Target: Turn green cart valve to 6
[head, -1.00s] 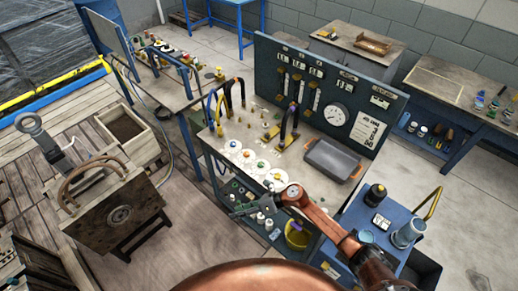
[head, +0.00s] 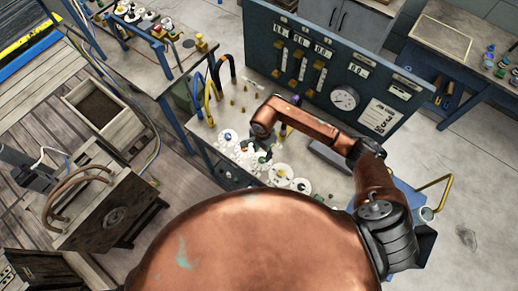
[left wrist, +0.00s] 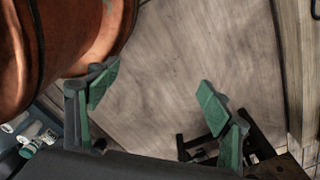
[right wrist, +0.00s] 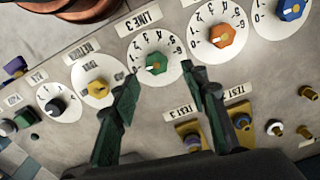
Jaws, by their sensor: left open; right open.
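The green valve knob (right wrist: 156,63) sits on a white round dial under the label LINE 3 in the right wrist view. Its pale mark appears to face the 0 side, at the left; the 6 is at the dial's right. My right gripper (right wrist: 160,76) is open, with one finger to each side of the green knob's near side, not closed on it. In the head view the right gripper (head: 259,146) hangs over the dials and hides part of them. My left gripper (left wrist: 158,78) is open and empty above the floor in the left wrist view.
Orange (right wrist: 221,36) and blue (right wrist: 290,9) knobs lie to the right of the green one, a yellow knob (right wrist: 99,88) to the left. A grey tray (head: 330,155) is beside my right arm.

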